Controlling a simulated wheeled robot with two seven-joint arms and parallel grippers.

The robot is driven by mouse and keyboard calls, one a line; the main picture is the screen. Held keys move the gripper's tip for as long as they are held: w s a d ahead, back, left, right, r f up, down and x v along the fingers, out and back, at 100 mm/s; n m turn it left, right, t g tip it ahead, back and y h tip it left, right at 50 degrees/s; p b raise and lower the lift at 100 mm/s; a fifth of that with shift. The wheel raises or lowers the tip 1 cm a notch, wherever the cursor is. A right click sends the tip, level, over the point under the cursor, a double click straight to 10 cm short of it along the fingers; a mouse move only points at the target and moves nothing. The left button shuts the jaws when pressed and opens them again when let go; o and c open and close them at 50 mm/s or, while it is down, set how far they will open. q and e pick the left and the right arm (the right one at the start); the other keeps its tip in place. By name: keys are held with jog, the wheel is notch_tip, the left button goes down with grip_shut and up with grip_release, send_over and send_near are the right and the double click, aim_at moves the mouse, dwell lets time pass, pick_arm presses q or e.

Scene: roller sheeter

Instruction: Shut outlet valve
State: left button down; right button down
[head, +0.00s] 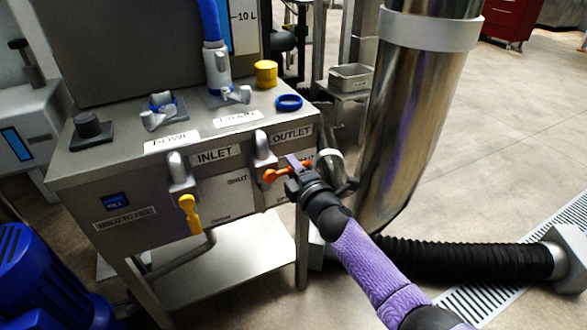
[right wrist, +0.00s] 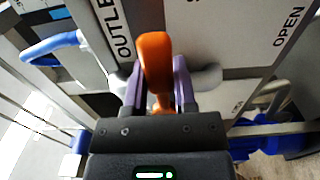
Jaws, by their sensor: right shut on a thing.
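The outlet valve has an orange handle (head: 277,174) on the front of the steel cabinet, below the OUTLET label (head: 292,133). In the right wrist view the orange handle (right wrist: 154,62) stands between the two purple fingers. My right gripper (head: 293,170) is shut on the orange handle, its arm coming in from the lower right. In the head view the handle lies roughly sideways, partly hidden by the gripper. The OUTLET label also shows in the right wrist view (right wrist: 124,38), beside the fingers. My left gripper is not in view.
The inlet valve's yellow handle (head: 190,212) hangs down to the left. A large shiny steel pipe (head: 413,120) stands close to the right of the gripper. A black ribbed hose (head: 465,259) runs along the floor. A blue ring (head: 289,102) and yellow cap (head: 266,73) lie on the cabinet top.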

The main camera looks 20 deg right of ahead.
jog(key=c, duration=0.6)
grip_release()
jog(key=shift+o, duration=0.9)
pick_arm(q)
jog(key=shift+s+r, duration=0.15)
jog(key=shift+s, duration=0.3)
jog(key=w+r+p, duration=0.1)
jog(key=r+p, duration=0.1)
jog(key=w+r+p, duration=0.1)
jog(key=p, duration=0.1)
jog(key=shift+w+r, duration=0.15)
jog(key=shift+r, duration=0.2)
pick_arm(e)
jog(key=s, duration=1)
jog(key=shift+d, duration=0.15)
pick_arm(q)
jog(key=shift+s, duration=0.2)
